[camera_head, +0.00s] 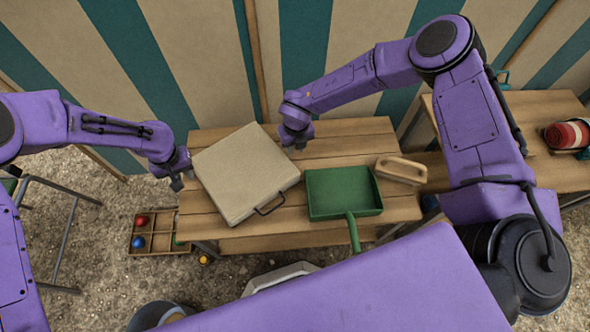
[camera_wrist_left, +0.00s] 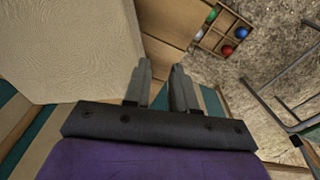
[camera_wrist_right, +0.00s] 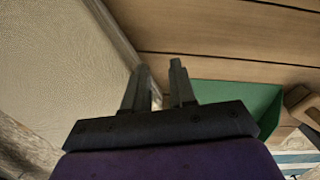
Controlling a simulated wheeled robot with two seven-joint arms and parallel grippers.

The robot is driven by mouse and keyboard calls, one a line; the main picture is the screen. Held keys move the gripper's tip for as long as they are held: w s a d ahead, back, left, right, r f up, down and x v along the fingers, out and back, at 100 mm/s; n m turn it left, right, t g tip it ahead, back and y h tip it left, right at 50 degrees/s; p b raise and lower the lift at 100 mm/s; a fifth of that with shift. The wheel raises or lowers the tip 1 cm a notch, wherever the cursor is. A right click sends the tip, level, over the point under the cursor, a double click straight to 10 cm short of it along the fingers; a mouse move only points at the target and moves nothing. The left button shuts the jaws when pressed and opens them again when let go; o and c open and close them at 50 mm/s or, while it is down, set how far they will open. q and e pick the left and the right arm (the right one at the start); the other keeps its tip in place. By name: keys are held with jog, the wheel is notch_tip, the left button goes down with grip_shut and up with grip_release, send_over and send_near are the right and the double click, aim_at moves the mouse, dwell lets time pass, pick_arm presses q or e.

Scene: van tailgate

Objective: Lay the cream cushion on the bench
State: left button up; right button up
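The cream cushion (camera_head: 245,175) is a square slab with a dark loop handle at its front edge. It lies slantwise over the left part of the wooden bench (camera_head: 350,137); I cannot tell whether its whole underside touches. My left gripper (camera_head: 177,183) is just beside its left corner, fingers apart, with the cushion (camera_wrist_left: 70,50) left of them in the left wrist view. My right gripper (camera_head: 299,142) is by its right side near the back, fingers apart. In the right wrist view the cushion edge (camera_wrist_right: 45,60) runs behind the left finger. Neither shows a clear grip.
A green dustpan (camera_head: 340,188) lies right of the cushion, with a wooden-backed brush (camera_head: 402,169) beyond it. A tray of balls (camera_head: 155,222) is on the gravel at left. A red roll (camera_head: 567,136) lies on another wooden surface at right. A striped wall stands behind.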

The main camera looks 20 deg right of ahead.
jog(key=shift+r, duration=0.35)
pick_arm(q)
notch_tip(320, 180, up, 9)
jog(key=shift+s+f, duration=0.15)
jog(key=shift+s, duration=0.15)
pick_arm(e)
notch_tip(320, 180, up, 11)
jog(key=shift+s+r, duration=0.2)
jog(key=shift+s, duration=0.25)
